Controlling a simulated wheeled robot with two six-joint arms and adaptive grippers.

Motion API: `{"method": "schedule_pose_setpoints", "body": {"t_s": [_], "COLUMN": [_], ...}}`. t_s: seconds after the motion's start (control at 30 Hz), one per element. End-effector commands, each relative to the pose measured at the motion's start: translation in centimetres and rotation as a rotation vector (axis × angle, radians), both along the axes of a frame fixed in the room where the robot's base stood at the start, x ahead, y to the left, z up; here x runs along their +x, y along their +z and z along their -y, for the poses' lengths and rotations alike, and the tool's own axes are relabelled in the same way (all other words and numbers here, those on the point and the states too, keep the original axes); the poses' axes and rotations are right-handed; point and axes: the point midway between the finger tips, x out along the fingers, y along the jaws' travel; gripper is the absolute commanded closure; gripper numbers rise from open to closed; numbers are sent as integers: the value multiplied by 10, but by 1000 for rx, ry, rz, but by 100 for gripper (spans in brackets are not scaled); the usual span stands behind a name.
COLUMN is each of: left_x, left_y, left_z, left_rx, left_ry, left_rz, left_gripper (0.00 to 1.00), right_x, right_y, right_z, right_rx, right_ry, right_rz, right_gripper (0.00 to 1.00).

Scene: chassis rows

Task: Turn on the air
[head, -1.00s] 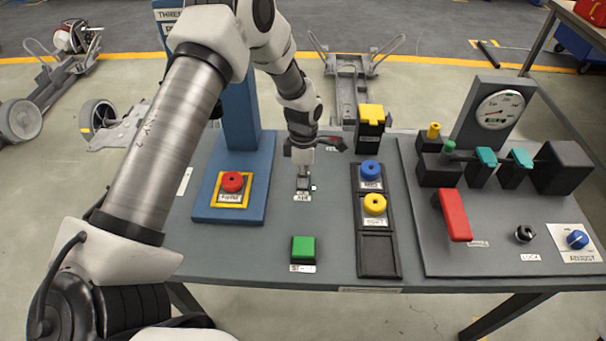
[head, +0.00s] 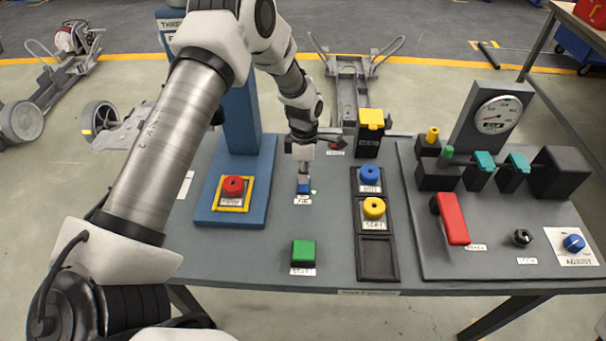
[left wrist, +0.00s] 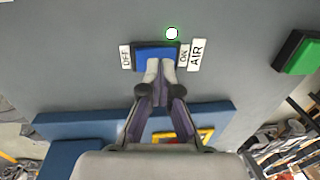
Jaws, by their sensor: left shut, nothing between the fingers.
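The air switch is a blue rocker (left wrist: 154,53) in a dark frame, with an OFF label (left wrist: 125,57) on its left, an ON label (left wrist: 184,55) on its right and an AIR label beyond. A small round lamp (left wrist: 172,33), bright white with a green rim, sits beside it. In the head view the rocker (head: 303,188) shows under my left gripper (head: 304,178). My left gripper (left wrist: 160,70) is shut and empty, its tips at the rocker's near edge, slightly toward ON. I cannot tell whether they touch it. My right gripper is not in view.
A green button (head: 303,251) is in front of the switch. A red button (head: 233,184) on a blue stand is at the left. Blue (head: 370,174) and yellow (head: 374,208) buttons are at the right. A red lever (head: 453,220) stands on the right panel.

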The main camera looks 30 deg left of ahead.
Motion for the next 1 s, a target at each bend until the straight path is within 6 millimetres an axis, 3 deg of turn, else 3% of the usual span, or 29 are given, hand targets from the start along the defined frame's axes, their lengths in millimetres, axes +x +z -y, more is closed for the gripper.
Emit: {"method": "schedule_pose_setpoints", "body": {"t_s": [0.03,0.13,0.23,0.53,0.7,1.0], "left_x": [1,1,0,-7,-9,-9], "left_y": [18,42,53,116,129,130], "left_z": [1,5,6,10,11,11], "left_rx": [0,0,-1,0,0,0], "left_ry": [-3,-8,-9,-9,-8,-8], "left_rz": [1,0,6,2,0,0], "left_gripper": [100,100,100,100,100,100], "right_x": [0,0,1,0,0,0], "right_y": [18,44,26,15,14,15], "right_z": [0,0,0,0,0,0], "right_rx": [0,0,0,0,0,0], "right_ry": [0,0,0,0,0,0], "right_rz": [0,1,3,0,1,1], "right_gripper": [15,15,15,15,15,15]}}
